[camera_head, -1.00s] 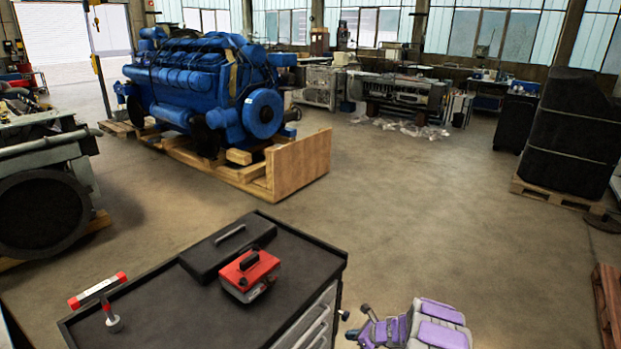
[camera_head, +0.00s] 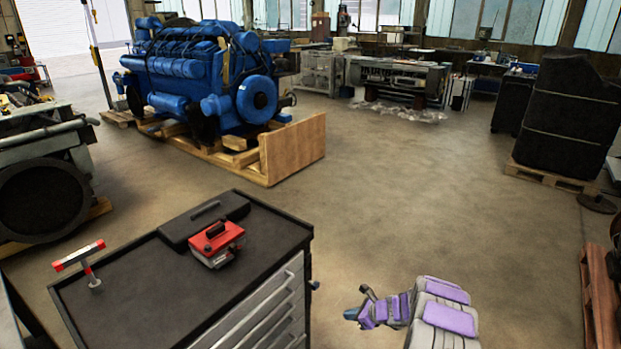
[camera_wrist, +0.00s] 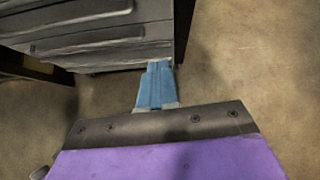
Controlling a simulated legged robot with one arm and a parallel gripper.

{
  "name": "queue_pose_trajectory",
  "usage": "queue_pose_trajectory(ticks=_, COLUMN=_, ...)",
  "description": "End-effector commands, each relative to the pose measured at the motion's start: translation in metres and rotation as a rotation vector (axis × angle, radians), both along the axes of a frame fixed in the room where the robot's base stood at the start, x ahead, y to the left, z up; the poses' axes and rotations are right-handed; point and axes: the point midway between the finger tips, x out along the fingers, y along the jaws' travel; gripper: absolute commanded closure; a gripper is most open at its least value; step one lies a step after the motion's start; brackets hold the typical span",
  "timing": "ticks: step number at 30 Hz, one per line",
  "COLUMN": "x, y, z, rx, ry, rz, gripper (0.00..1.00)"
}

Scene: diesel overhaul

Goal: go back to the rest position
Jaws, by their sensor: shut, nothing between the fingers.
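My gripper (camera_head: 351,314) shows at the lower right in the head view, at the end of my purple and grey arm. It is to the right of the black-topped tool cabinet (camera_head: 131,310), over open floor, and apart from the cabinet in that view. In the wrist view my gripper (camera_wrist: 157,72) has its blue fingers together with nothing between them. They point towards the grey drawer fronts (camera_wrist: 100,40) of the cabinet. In the wrist picture the fingertips overlap the cabinet's lower corner; I cannot tell the gap between them.
A red toolbox (camera_head: 218,245), a black case (camera_head: 204,220) and a red-and-white T-shaped tool (camera_head: 79,258) are on the cabinet top. A blue engine (camera_head: 205,80) on a wooden pallet stands behind. Wooden pallets (camera_head: 602,300) lie at the right edge. The middle floor is clear.

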Motion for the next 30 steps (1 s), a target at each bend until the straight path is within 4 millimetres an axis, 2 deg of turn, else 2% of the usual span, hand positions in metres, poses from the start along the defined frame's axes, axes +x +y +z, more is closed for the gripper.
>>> queue_pose_trajectory(ticks=8, x=-0.009, y=0.038, z=0.051, rx=-0.029, ry=-0.060, rz=0.142, gripper=1.00)
queue_pose_trajectory(ticks=14, x=-0.031, y=0.068, z=0.109, rx=-0.057, ry=-0.133, rz=0.320, gripper=1.00)
queue_pose_trajectory(ticks=21, x=-0.083, y=0.095, z=0.190, rx=-0.117, ry=-0.244, rz=0.599, gripper=1.00)
queue_pose_trajectory(ticks=30, x=-0.170, y=0.124, z=0.265, rx=-0.230, ry=-0.354, rz=0.945, gripper=1.00)
